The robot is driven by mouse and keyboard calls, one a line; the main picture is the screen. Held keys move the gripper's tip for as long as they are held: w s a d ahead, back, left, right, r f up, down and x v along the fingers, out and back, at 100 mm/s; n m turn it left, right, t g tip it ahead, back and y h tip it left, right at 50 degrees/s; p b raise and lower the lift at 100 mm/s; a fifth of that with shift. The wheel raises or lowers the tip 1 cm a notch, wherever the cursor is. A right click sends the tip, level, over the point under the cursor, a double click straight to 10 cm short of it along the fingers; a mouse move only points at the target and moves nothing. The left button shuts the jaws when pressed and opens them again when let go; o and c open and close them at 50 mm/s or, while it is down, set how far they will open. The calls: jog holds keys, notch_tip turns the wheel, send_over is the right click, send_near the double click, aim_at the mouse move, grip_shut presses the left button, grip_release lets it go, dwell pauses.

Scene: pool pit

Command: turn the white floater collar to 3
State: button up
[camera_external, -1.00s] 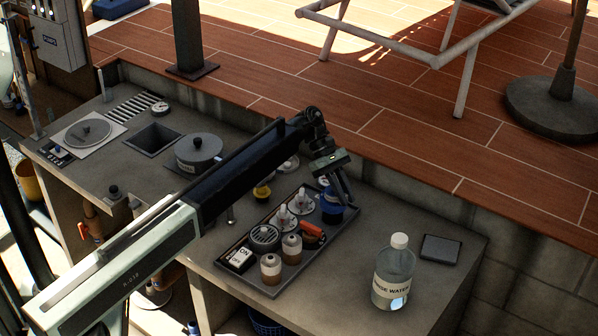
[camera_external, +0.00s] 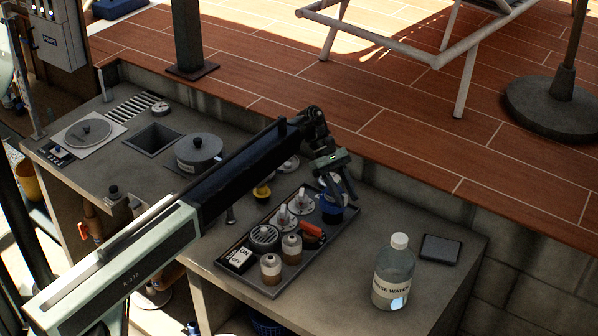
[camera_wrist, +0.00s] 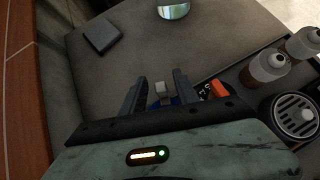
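The collar's numbers and setting are too small or hidden to read.
A rinse water bottle (camera_external: 393,275) and a dark flat pad (camera_external: 440,248) stand to the right on open counter.

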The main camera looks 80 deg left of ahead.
jog(key=s+d+r+p, duration=0.2)
jog(key=s+d, duration=0.2)
jog(key=s, duration=0.2)
jog(key=s+d+r+p, duration=0.2)
jog(key=s+d+r, duration=0.1)
jog(key=s, duration=0.4)
jog(key=shift+s+d, duration=0.25)
jog(key=shift+d, duration=0.55)
jog(key=shift+p, duration=0.35)
jog(key=w+a+r+g+y+p, duration=0.1)
jog(key=w+a+y+p, duration=0.1)
jog(key=w+p, duration=0.1)
jog(key=w+a+r+g+y+p, duration=0.1)
jog(key=w+a+y+p, duration=0.2)
jog(key=w, duration=0.2)
jog(key=w+a+r+g+y+p, duration=0.1)
jog(key=w+a+y+p, duration=0.1)
jog(key=w+a+p, duration=0.1)
jog(key=shift+w+a+g+p, duration=0.25)
jog(key=shift+w+g+p, duration=0.25)
jog(key=shift+w, duration=0.55)
jog(key=shift+w+a+y, duration=0.2)
jog(key=shift+a+y, duration=0.1)
jog(key=shift+y, duration=0.2)
notch_tip(320, 180, down, 8)
jog(key=b, duration=0.8)
jog(key=shift+s+f, duration=0.1)
jog(key=shift+f, duration=0.1)
jog(key=shift+r, duration=0.15)
grip_shut()
